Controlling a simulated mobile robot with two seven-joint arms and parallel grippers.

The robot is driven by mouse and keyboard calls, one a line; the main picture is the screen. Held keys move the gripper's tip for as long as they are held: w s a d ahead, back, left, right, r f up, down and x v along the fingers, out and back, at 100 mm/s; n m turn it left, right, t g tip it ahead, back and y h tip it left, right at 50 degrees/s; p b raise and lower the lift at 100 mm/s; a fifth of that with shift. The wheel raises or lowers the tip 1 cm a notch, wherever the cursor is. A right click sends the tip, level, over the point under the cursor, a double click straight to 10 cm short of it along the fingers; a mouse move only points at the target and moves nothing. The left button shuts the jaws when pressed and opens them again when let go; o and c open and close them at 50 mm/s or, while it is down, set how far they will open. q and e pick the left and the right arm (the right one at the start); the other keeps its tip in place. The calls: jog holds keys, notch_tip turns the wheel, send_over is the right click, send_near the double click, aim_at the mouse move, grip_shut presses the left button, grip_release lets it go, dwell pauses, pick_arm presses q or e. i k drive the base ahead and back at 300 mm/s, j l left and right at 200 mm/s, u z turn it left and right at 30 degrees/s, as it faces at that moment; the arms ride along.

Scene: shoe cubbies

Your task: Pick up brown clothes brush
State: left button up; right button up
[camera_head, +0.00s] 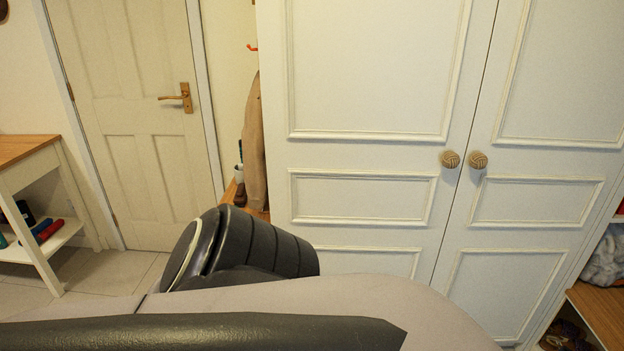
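I cannot make out a brown clothes brush for certain. A small dark brown object (240,196) stands on a wooden surface in the narrow gap between the door and the wardrobe; it is too small to identify. A white item (238,173) is just above it. Neither gripper is in view. Large grey and black parts, which look like my own arm, fill the bottom of the view and hide the floor in front of the wardrobe.
A white wardrobe (365,150) with two round knobs is shut ahead. A panelled door (135,120) is shut at left. A white shelf table with a wooden top (22,150) stands at far left. A wooden bench (603,312) is at lower right. Some tiled floor (100,272) shows at left.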

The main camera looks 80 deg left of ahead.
aim_at(240, 199)
jog(key=u, duration=3.05)
jog(key=i+j+u, duration=0.5)
jog(key=i+u, duration=0.3)
jog(key=i+j+u, duration=0.1)
jog(key=i+u, duration=0.25)
jog(key=i+j+u, duration=0.15)
jog(key=i+u, duration=0.5)
jog(key=i, duration=0.25)
jog(key=i+z, duration=0.35)
jog(key=i, duration=0.15)
jog(key=i+j+z, duration=0.15)
jog(key=i+z, duration=0.15)
jog(key=i, duration=0.15)
